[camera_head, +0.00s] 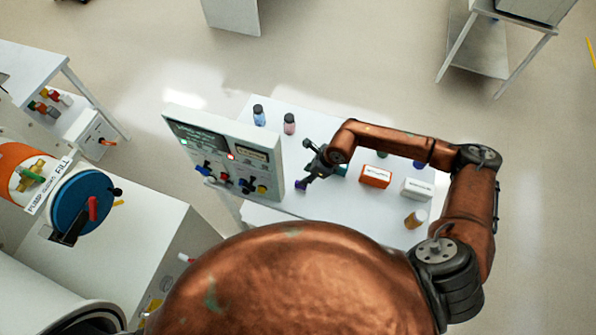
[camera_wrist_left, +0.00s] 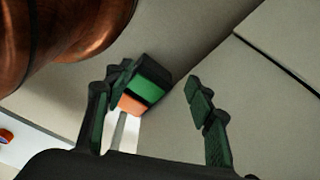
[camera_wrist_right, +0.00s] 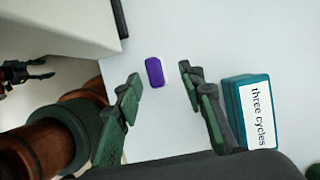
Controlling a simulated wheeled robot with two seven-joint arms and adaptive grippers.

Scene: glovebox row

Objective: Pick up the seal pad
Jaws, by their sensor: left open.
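A small purple block, which I take for the seal pad (camera_wrist_right: 155,72), lies on the pale table in the right wrist view. It also shows in the head view (camera_head: 300,185), close to the control panel's right side. My right gripper (camera_wrist_right: 157,92) is open, with the purple block ahead between its finger lines and no visible contact. In the head view the right gripper (camera_head: 308,172) hangs just above and beside the block. My left gripper (camera_wrist_left: 150,100) is open in the left wrist view. A green and orange block (camera_wrist_left: 145,88) shows beside its left finger; I cannot tell whether they touch.
A teal box labelled "three cycles" (camera_wrist_right: 258,112) stands right of the right fingers. The control panel (camera_head: 225,150) stands left of the pad. An orange box (camera_head: 375,176), a white box (camera_head: 417,188) and an amber bottle (camera_head: 415,219) stand farther right. Two bottles (camera_head: 259,116) stand at the back.

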